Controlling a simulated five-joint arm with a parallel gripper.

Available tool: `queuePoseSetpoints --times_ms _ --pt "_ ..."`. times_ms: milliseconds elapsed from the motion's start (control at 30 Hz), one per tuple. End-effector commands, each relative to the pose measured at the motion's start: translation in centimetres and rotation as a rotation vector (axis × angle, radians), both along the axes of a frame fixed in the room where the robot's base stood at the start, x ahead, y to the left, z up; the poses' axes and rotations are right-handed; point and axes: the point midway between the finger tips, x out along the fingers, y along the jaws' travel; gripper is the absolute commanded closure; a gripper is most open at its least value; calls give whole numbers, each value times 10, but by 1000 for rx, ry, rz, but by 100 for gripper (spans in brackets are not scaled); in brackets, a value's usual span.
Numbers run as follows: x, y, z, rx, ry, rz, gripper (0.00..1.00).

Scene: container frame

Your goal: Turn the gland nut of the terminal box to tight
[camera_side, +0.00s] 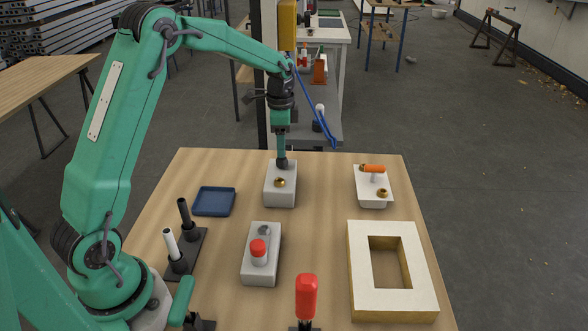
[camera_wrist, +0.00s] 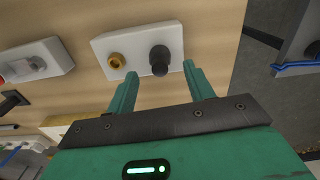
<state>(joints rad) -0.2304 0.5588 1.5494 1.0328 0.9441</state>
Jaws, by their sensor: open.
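The terminal box is a light grey block (camera_side: 281,196) on the table's far middle; it also shows in the wrist view (camera_wrist: 98,45). On its top are a brass round fitting (camera_side: 280,182) (camera_wrist: 116,61) and a black gland nut (camera_side: 282,164) (camera_wrist: 159,58). My gripper (camera_side: 282,155) (camera_wrist: 160,68) points down over the black nut. In the wrist view its two green fingers are spread, one to each side of the black nut, with gaps showing. In the side view the fingers partly hide the nut, and I cannot tell whether they touch it.
A blue tray (camera_side: 214,202) lies to the left. A block with a red button (camera_side: 258,248) stands nearer. A white box with an orange handle (camera_side: 373,168) is to the right. A framed block (camera_side: 360,275), a red-handled tool (camera_side: 306,297) and a dark post stand (camera_side: 187,262) are in front.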

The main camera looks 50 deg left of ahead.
Motion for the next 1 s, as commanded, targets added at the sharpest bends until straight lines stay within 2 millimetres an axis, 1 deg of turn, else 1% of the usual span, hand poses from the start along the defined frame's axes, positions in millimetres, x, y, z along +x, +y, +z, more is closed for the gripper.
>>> queuePoseSetpoints --times_ms 33,100,300,433,800,867,1000 --pt "1 0 8 1 -3 0 47" --pt "0 0 17 1 -3 0 47" --pt "0 0 34 1 -2 -1 47" --pt "0 0 38 0 -1 -1 47" --pt "-1 -1 39 1 -3 2 47" --pt "-2 -2 42 1 -6 6 47" --pt "-9 -8 53 4 -22 27 47"
